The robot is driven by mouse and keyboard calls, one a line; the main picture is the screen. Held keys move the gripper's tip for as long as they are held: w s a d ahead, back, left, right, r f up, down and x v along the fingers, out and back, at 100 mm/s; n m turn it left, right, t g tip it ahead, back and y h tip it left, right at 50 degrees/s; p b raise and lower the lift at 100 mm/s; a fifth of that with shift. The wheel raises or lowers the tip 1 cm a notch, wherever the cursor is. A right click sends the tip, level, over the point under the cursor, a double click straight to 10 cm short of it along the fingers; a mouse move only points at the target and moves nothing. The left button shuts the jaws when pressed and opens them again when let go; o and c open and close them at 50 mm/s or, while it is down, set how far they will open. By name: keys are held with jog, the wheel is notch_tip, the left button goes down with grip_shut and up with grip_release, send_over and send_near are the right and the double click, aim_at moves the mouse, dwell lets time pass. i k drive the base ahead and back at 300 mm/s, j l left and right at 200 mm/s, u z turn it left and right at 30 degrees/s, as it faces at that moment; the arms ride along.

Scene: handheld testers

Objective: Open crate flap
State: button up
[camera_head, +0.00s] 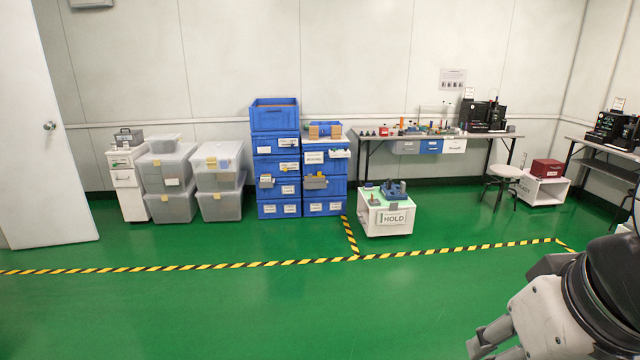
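Two stacks of blue crates stand against the far wall in the head view. The left stack (274,146) is taller and has an open-topped crate (274,118) on top. The right stack (322,207) is lower. Grey parts that could be flaps or bins (315,182) stick out from the fronts of some crates; I cannot tell which one is the crate flap. My arm shows at the lower right, far from the crates. My gripper (490,345) is partly in view at the bottom edge, and its fingertips are not clear.
Clear bins (168,172) and a white drawer unit (128,184) stand left of the crates. A white HOLD cart (386,214) stands in front to the right. A workbench (430,136) and a stool (500,172) are farther right. The green floor before the striped tape (200,266) is clear.

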aim_at(269, 117)
jog(key=i, duration=3.8)
jog(key=i+u, duration=0.1)
jog(key=i, duration=0.6)
jog(key=i+l+u, duration=0.1)
jog(key=i, duration=0.6)
